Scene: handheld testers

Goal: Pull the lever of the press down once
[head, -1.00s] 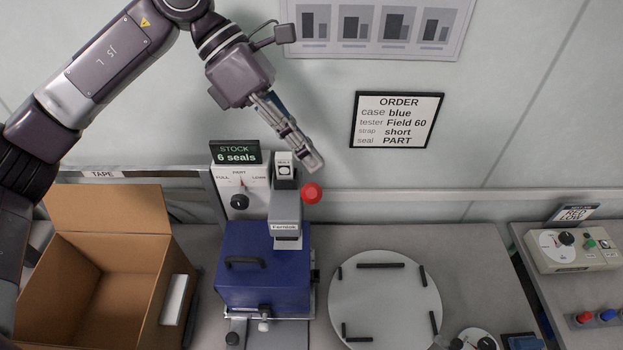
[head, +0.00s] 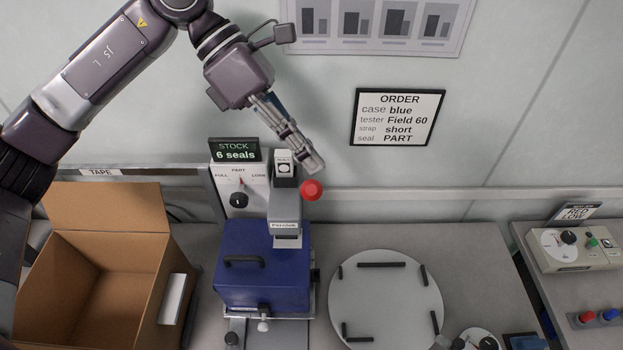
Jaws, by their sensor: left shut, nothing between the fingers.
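The press (head: 286,208) stands at the back of the bench, a grey head on a post over a blue case (head: 262,272) with a black handle. Its lever ends in a red ball knob (head: 312,190), which is up beside the top of the press head. My left gripper (head: 313,165) is shut and empty, its fingertips pointing down just above the red knob. I cannot tell whether they touch it. The lever's rod is mostly hidden. My right gripper is not in view.
An open cardboard box (head: 95,285) stands at the left. A dial panel (head: 240,192) and a stock sign (head: 235,151) are behind the press. A round grey turntable (head: 386,310) lies to the right. A control box (head: 572,247) sits at far right.

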